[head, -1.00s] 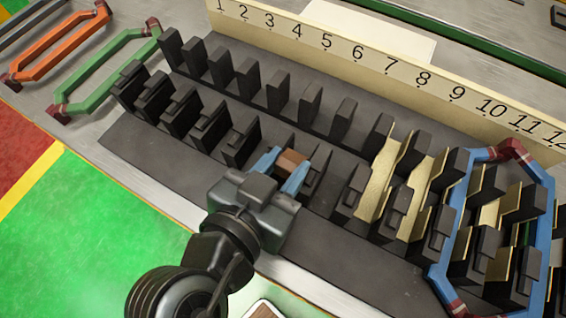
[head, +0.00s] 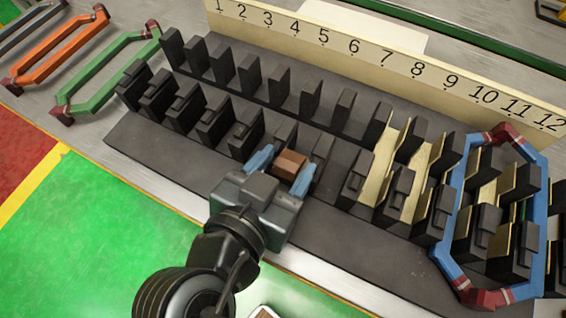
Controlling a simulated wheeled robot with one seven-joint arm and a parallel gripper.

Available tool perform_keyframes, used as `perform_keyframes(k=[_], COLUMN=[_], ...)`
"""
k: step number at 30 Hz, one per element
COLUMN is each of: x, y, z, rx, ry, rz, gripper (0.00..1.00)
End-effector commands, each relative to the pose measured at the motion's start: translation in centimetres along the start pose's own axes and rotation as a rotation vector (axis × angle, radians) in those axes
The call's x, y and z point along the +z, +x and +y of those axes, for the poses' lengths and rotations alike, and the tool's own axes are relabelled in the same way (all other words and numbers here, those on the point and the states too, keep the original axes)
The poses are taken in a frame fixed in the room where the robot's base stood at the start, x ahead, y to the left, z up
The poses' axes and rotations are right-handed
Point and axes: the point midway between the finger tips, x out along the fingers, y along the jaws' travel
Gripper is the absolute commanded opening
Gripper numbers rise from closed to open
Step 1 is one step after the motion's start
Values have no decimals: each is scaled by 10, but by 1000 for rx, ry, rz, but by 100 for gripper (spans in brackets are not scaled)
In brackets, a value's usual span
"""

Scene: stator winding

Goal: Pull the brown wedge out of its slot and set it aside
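The brown wedge (head: 291,164) is a small block in a slot between black teeth of the stator (head: 330,215), in the near row around the middle. My gripper (head: 282,168) reaches over the near edge of the stator with its two blue fingers apart. One finger is to the left of the wedge and the other to its right. The fingers look open around the wedge; whether either one touches it is hard to tell. The lower part of the wedge and the slot floor are hidden.
A numbered cream board (head: 380,62) stands behind the teeth. A blue coil (head: 540,210) sits over the teeth at the right, near cream slot liners (head: 376,175). Green (head: 105,75) and orange (head: 55,48) coils lie at the left. Bare table shows between coils and stator.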

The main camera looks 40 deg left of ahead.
Motion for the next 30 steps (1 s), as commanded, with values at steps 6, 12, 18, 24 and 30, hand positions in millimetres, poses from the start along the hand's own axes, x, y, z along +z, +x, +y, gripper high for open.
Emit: perform_keyframes(k=[6, 12, 18, 24, 30], x=[0, 1, 2, 1, 0], y=[0, -6, -36, -66, -78], z=[0, -1, -1, -1, 0], rx=[0, -2, -3, -3, 0], ry=[0, 0, 1, 0, 0], rz=[0, 0, -1, 0, 0], gripper=[65, 65, 65, 65, 65])
